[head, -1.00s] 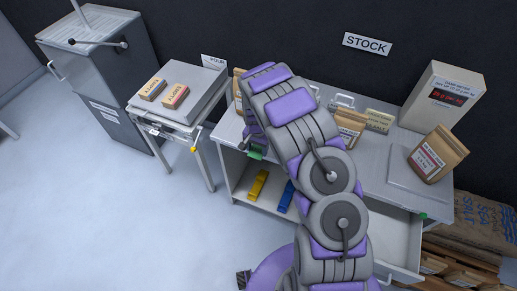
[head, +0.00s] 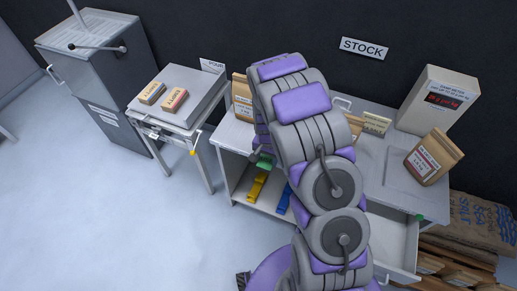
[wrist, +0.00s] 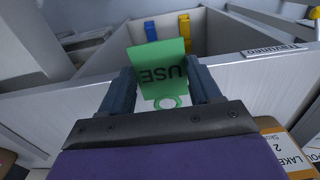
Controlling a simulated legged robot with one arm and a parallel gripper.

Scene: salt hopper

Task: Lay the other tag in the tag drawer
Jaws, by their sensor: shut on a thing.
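My gripper (wrist: 164,92) is shut on a green tag (wrist: 160,62) printed "USE", with a ring at one end. The tag hangs out beyond the fingers in the wrist view. In the head view the green tag (head: 264,162) shows left of my arm, at the bench's front edge; my fingers are hidden there. An open drawer (head: 398,242) juts from the right of the bench, partly behind my arm, and what lies in it is mostly hidden. A small green thing (head: 419,217) shows at its right side.
A yellow piece (head: 257,187) and a blue piece (head: 283,200) lie in the open bay under the bench (head: 237,138). Paper bags, a dark-display meter box (head: 438,100) and signs stand on top. A side table (head: 178,97) holds two packs. Floor at left is clear.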

